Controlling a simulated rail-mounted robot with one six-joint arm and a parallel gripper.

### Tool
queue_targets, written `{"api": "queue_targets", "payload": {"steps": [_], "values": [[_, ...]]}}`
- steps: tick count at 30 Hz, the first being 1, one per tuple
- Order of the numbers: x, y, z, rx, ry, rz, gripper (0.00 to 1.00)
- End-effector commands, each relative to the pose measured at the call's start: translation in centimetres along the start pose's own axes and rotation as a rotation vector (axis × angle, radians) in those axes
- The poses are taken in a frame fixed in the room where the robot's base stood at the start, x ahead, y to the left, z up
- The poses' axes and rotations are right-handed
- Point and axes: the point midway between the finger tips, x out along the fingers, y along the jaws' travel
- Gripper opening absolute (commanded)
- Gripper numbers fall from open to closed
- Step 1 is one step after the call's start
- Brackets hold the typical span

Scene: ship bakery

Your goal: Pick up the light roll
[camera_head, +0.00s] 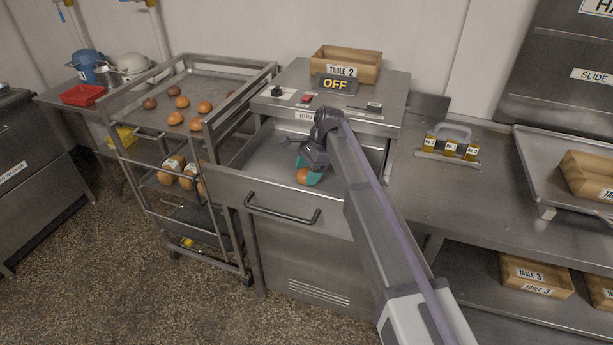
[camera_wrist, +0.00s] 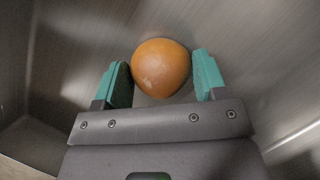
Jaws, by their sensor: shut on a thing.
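The light roll, a round orange-brown bun (camera_head: 302,175), is low inside the open steel drawer of the bun warmer (camera_head: 272,168). In the wrist view the roll (camera_wrist: 160,66) sits between the two teal fingertips, toward their far ends. My gripper (camera_head: 311,171) reaches down into the drawer and is shut on the roll. The wrist view also shows my gripper (camera_wrist: 161,82) with one finger on each side of the roll. The drawer floor is just behind the roll; I cannot tell whether the roll touches it.
A wooden TABLE 2 crate (camera_head: 346,65) and an OFF sign (camera_head: 335,84) are on top of the warmer. A rack (camera_head: 208,68) with several rolls on trays stands at left. At right, a counter (camera_head: 445,195) holds a yellow-labelled holder (camera_head: 450,146) and a steel tray (camera_head: 545,212).

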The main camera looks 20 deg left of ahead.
Motion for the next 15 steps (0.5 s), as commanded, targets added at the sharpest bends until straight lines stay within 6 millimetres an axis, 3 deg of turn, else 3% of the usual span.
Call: {"api": "queue_targets", "payload": {"steps": [7,15], "values": [[0.0,0.0,-0.01,0.0,0.0,0.0,0.38],[-0.9,0.0,0.37,0.0,0.0,0.0,0.38]]}}
